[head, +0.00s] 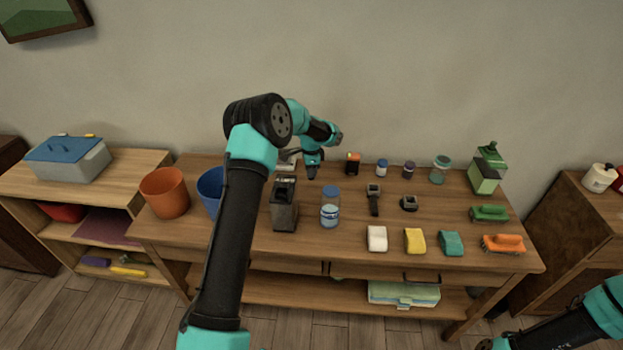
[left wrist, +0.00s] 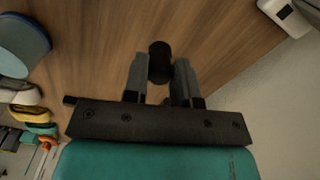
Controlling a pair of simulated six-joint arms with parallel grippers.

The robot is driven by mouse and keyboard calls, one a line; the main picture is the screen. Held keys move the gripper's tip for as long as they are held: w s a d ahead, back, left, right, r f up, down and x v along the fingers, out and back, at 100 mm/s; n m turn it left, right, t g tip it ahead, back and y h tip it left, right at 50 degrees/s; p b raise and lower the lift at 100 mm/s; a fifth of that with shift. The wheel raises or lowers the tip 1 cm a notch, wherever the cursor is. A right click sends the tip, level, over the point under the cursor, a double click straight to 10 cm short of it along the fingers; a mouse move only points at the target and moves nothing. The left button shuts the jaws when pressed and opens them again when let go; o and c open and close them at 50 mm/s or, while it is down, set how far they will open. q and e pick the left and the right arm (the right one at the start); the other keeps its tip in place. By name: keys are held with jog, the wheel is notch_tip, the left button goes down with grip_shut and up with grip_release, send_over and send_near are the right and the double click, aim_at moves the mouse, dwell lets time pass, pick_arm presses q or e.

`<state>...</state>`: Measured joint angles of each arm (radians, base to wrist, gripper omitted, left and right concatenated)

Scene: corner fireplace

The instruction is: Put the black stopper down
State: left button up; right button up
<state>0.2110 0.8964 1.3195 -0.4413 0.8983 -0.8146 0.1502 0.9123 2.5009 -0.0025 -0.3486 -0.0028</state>
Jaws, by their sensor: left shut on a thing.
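The black stopper (left wrist: 160,62) is between the fingertips of my left gripper (left wrist: 160,78) in the left wrist view, with the wooden tabletop behind it. The gripper is shut on it. In the head view my left gripper (head: 313,170) points down over the back middle of the table (head: 340,262), and the stopper cannot be made out there. Whether the stopper touches the table cannot be told.
White (head: 377,239) and yellow (head: 415,241) blocks lie near the front edge. Buckets, one orange (head: 165,192), stand left.

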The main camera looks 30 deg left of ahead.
pick_arm(q)
jog(key=shift+f, duration=1.85)
jog(key=shift+f, duration=0.1)
jog(key=o, duration=0.9)
notch_tip(320, 180, up, 12)
jog(key=shift+r, duration=0.15)
